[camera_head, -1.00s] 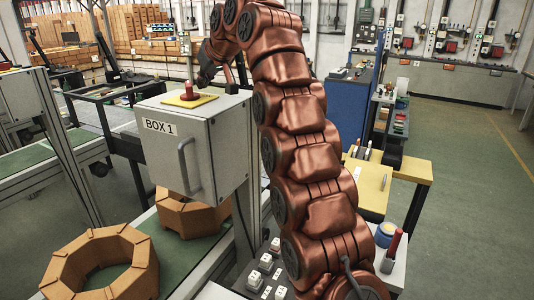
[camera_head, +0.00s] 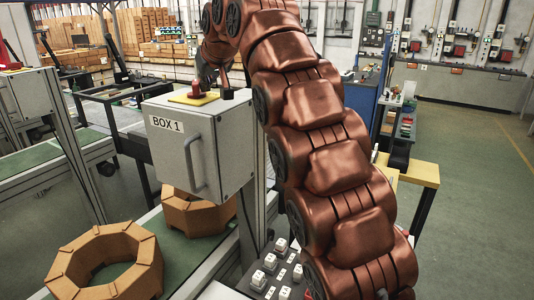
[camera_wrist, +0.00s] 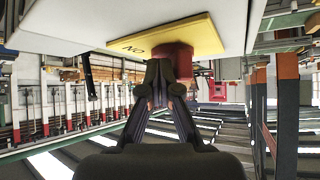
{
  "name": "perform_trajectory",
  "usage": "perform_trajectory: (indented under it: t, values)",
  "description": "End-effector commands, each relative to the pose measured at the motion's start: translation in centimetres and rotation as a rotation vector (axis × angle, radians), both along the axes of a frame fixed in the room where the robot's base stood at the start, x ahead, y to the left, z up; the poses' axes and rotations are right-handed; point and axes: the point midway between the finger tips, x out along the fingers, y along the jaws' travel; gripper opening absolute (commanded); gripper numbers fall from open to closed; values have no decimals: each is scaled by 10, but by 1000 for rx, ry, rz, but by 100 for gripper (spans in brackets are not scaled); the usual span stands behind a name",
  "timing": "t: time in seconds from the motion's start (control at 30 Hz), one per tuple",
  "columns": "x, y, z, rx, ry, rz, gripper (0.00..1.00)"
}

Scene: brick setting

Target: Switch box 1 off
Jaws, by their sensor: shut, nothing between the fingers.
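Box 1 (camera_head: 210,150) is a grey cabinet with a "BOX 1" label and a front handle. On its top lies a yellow plate (camera_head: 186,99) with a red switch handle (camera_head: 197,91). My gripper (camera_head: 207,82) is over the box top, right beside the red handle. In the wrist view the yellow plate (camera_wrist: 195,37) shows the word "ON" upside down. There the red handle (camera_wrist: 180,55) is just beyond my shut, empty fingertips (camera_wrist: 163,72), which partly hide it. I cannot tell whether they touch it.
A black knob (camera_head: 228,93) stands on the box top, right of the plate. Wooden octagonal rings (camera_head: 105,262) lie on the green conveyor below. Another box with a red switch (camera_head: 12,66) stands at the left.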

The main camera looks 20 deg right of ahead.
Motion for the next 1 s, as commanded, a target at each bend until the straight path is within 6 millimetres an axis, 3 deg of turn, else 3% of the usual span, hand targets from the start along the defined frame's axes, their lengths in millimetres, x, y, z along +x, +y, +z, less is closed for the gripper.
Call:
perform_trajectory:
  t: [0.4,0.83,1.0]
  values:
    - [2,-2,3,-2,-4,-285,0]
    - [-39,-5,-2,1,-2,-283,0]
    - [-48,-3,9,2,-6,-280,0]
